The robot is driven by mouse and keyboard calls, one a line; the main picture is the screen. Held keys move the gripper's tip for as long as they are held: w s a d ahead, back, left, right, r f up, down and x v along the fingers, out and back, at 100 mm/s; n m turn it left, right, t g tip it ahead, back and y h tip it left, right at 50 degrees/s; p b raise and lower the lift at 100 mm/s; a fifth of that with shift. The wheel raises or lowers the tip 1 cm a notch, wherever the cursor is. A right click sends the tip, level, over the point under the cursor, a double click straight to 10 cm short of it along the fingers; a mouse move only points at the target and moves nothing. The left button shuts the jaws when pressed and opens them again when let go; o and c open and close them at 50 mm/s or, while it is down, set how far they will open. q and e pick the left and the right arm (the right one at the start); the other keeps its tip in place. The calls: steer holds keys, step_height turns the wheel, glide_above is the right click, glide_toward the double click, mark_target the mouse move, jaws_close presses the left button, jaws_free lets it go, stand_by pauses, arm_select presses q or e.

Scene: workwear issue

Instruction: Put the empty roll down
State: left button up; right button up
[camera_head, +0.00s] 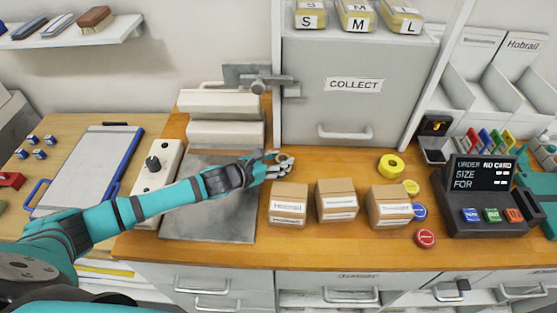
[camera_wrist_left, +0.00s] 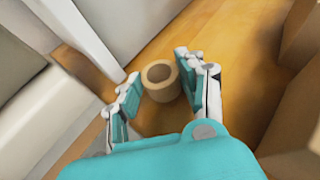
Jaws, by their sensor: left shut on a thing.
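The empty roll (camera_wrist_left: 162,92) is a short tan cardboard ring with an open hole. It sits between the fingers of my left gripper (camera_wrist_left: 158,88) in the left wrist view. In the head view my left gripper (camera_head: 277,166) is shut on the roll (camera_head: 283,158), over the wooden counter (camera_head: 330,160) just behind the small boxes. I cannot tell whether the roll touches the counter. Teal parts of my right arm (camera_head: 538,195) show at the right edge; its fingers are not clear.
Several cardboard boxes (camera_head: 337,200) stand in front of the gripper. A yellow tape roll (camera_head: 391,166) lies to the right, by coloured discs and a dark order display (camera_head: 484,195). The grey COLLECT cabinet (camera_head: 355,110) rises behind. Some bare counter lies between gripper and tape.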

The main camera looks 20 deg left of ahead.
arm_select(q)
steer(key=o, duration=0.8)
steer(key=shift+f, duration=0.1)
steer(key=shift+c, duration=0.2)
arm_select(e)
steer(key=shift+s+f, duration=0.1)
steer(key=shift+s, duration=0.3)
steer(key=shift+w, duration=0.1)
arm_select(q)
steer(key=shift+r, duration=0.2)
steer(key=b+v, duration=0.2)
steer(key=v, duration=0.9)
steer(key=shift+s+a+f, duration=0.1)
steer(key=shift+s+a, duration=0.1)
steer(key=shift+s+a+r, duration=0.1)
steer(key=shift+s+r, duration=0.1)
arm_select(e)
steer(key=shift+w+a+f, duration=0.1)
steer(key=shift+a+f, duration=0.05)
steer(key=shift+f, duration=0.45)
steer(key=shift+w+a+f, duration=0.1)
steer(key=shift+f, duration=0.45)
